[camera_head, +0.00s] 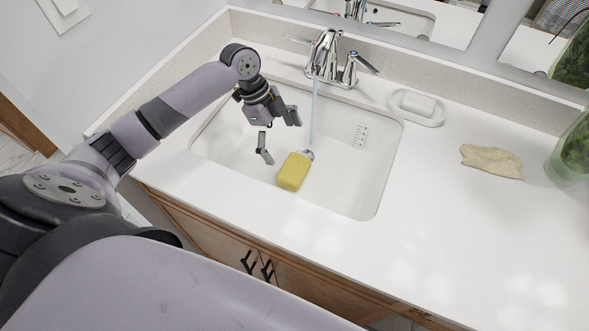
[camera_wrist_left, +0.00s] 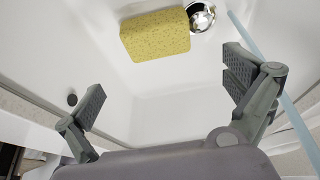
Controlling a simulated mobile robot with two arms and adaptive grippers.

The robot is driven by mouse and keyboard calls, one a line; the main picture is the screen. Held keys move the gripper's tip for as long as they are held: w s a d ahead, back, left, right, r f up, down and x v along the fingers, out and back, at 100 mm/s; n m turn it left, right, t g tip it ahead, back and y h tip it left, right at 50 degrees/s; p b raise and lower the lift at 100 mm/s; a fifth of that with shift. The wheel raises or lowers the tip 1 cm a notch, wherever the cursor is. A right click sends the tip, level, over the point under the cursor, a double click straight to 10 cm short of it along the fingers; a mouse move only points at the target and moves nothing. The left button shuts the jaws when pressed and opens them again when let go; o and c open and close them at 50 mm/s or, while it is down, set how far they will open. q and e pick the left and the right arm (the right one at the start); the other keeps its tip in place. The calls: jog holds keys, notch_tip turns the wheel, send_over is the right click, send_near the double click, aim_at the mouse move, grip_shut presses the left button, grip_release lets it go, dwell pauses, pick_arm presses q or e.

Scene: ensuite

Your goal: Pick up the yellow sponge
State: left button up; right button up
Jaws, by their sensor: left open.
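The yellow sponge (camera_head: 294,171) lies on the bottom of the white sink basin (camera_head: 362,190), beside the drain. It also shows in the left wrist view (camera_wrist_left: 156,35), at the top middle, fully visible and next to the metal drain. My left gripper (camera_head: 279,138) is open and empty over the left part of the basin, above and a little to the left of the sponge. In the left wrist view its two fingers (camera_wrist_left: 165,85) are spread wide with nothing between them. The sponge lies ahead of the fingertips. My right gripper is not in view.
The chrome faucet (camera_head: 325,58) stands behind the basin, with a stream of water (camera_head: 314,110) falling close to my left gripper. A soap dish (camera_head: 417,107), a beige cloth (camera_head: 492,161) and a glass vase (camera_head: 574,155) are on the right. The front right counter is clear.

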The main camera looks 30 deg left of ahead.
aim_at(294, 168)
pick_arm(q)
jog(key=x, duration=0.4)
jog(key=shift+d+f, duration=0.15)
jog(key=shift+f, duration=0.2)
jog(key=shift+a+p+x, duration=0.15)
jog(key=shift+p+x, duration=0.2)
jog(key=shift+x, duration=1)
jog(key=shift+a+p+x, duration=0.1)
jog(key=shift+p+x, duration=0.2)
jog(key=shift+x, duration=1)
jog(key=shift+s+f, duration=0.1)
jog(key=shift+s, duration=0.05)
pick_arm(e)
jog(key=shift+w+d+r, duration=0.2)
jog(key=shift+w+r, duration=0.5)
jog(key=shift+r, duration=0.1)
pick_arm(q)
jog(key=shift+c, duration=0.4)
jog(key=c, duration=0.8)
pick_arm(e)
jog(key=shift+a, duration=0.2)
